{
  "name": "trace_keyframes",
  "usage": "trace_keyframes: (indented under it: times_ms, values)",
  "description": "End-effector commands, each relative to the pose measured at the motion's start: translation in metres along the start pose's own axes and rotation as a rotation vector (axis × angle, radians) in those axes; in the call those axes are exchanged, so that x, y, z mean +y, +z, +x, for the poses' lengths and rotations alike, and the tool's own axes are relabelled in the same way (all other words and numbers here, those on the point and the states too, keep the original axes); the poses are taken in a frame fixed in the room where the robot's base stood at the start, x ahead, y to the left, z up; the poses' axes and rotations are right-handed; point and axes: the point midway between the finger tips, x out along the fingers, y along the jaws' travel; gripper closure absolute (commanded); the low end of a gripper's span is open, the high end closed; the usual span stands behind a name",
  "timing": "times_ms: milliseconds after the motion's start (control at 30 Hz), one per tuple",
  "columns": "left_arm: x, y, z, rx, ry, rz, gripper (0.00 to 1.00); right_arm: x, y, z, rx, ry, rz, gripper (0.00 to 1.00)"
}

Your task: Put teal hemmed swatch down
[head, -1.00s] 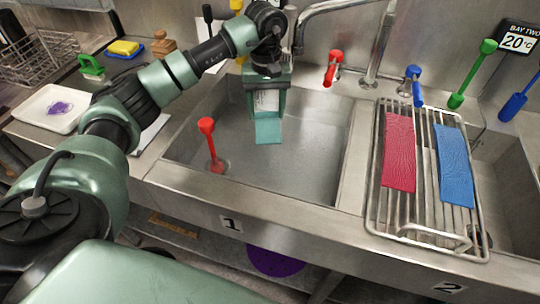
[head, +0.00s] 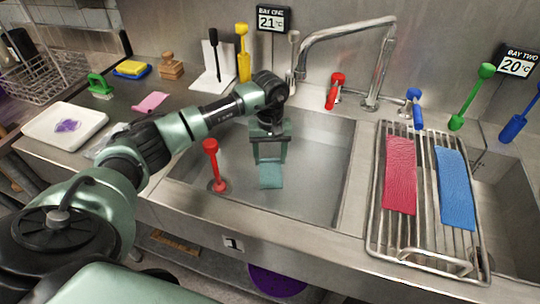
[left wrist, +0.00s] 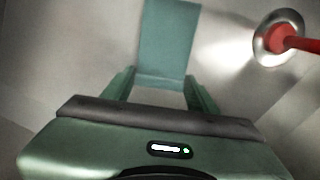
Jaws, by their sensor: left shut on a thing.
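The teal swatch (head: 270,177) hangs from my left gripper (head: 269,157), inside the left sink basin (head: 320,190). The gripper is shut on its upper end. In the left wrist view the teal swatch (left wrist: 168,40) stretches out flat beyond the fingers of my left gripper (left wrist: 162,82). I cannot tell whether its lower end touches the basin's floor or any liquid. My right gripper is not in view.
A red-topped plug (head: 212,160) stands in the basin, left of the swatch. A wire rack (head: 428,190) at the right holds a red swatch (head: 400,175) and a blue swatch (head: 455,190). A faucet (head: 378,60) rises behind. A white tray (head: 85,134) lies far left.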

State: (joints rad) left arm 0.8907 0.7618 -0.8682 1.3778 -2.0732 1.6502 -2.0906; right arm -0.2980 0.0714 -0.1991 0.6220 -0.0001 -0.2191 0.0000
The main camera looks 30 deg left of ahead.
Motion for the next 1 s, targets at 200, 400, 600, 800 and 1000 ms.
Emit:
trace_keyframes:
  times_ms: [200, 400, 600, 800, 1000]
  values:
    - [0.000, 0.000, 0.003, 0.000, 0.000, 0.000, 0.22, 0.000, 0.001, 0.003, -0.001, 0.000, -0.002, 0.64]
    - [0.000, 0.000, 0.003, 0.000, 0.000, 0.000, 0.20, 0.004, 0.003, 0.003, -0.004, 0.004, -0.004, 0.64]
    - [0.000, 0.000, -0.002, 0.000, 0.000, 0.000, 0.20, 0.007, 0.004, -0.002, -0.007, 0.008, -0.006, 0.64]
    - [0.000, -0.002, -0.031, 0.005, 0.003, 0.000, 0.20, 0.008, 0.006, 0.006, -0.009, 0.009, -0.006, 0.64]
    - [0.000, -0.001, -0.075, 0.005, 0.003, 0.000, 0.20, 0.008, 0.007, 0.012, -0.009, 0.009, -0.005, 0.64]
